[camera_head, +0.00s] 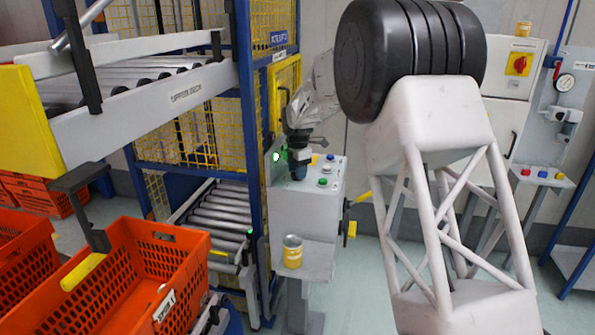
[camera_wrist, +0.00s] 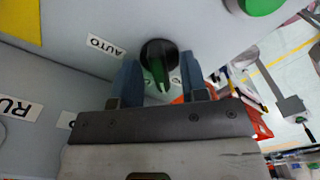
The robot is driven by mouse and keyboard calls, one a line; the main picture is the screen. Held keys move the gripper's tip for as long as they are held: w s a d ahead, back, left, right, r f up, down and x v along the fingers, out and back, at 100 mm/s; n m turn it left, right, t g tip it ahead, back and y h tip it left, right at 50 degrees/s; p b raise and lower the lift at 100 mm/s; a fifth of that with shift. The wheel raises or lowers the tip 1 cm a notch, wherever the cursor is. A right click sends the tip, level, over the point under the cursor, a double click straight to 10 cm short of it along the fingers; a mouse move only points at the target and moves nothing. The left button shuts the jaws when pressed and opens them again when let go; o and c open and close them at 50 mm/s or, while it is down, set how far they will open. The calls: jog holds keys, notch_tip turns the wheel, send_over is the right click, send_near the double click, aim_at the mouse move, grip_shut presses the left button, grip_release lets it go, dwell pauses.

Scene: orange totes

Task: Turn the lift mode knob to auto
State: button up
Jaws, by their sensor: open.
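The lift mode knob (camera_wrist: 152,53) is a round black dial with a green bar, on a grey panel in the wrist view. The green bar runs roughly up and down the picture, with its lower end between my fingers. A white AUTO label (camera_wrist: 105,46) is on the panel to the knob's left. My gripper (camera_wrist: 160,68) is open, with one blue finger on each side of the knob. I cannot tell whether either finger touches it. In the head view my gripper (camera_head: 299,165) is at the grey control box (camera_head: 305,215), and the knob cannot be made out there.
A green button (camera_wrist: 262,5) is close to the knob at upper right in the wrist view. A blue-framed roller rack (camera_head: 250,130) stands left of the box, with an orange tote (camera_head: 185,255) in front.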

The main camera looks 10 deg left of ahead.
grip_shut()
jog(key=shift+m, duration=0.4)
jog(key=m, duration=0.8)
jog(key=shift+m, duration=0.4)
jog(key=m, duration=0.4)
jog(key=shift+m, duration=2.2)
